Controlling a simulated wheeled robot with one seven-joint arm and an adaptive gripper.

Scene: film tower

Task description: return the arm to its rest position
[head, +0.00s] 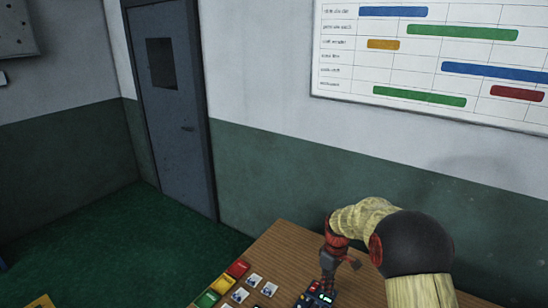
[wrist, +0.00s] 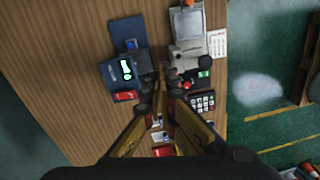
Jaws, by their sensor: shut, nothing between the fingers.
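My gripper (wrist: 160,85) shows in the wrist view with its two fingers brought together at the tips and nothing between them. In the head view my gripper (head: 326,286) points down over the wooden desk (head: 283,248), above or close to a small dark device; I cannot tell whether it touches it. My arm reaches in from the lower right, bent at the elbow. In the wrist view, the desk (wrist: 60,75) lies below the fingers. A dark blue device with a lit green display (wrist: 126,69) is left of the fingertips. A grey device (wrist: 187,55) is to their right.
Red, yellow and green blocks (head: 222,284) and small picture cards (head: 254,280) lie on the desk, left of my gripper. A keypad (wrist: 202,102) lies right of the fingers. A wall with a chart board (head: 430,60) stands behind the desk. Open green floor (head: 120,235) lies left.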

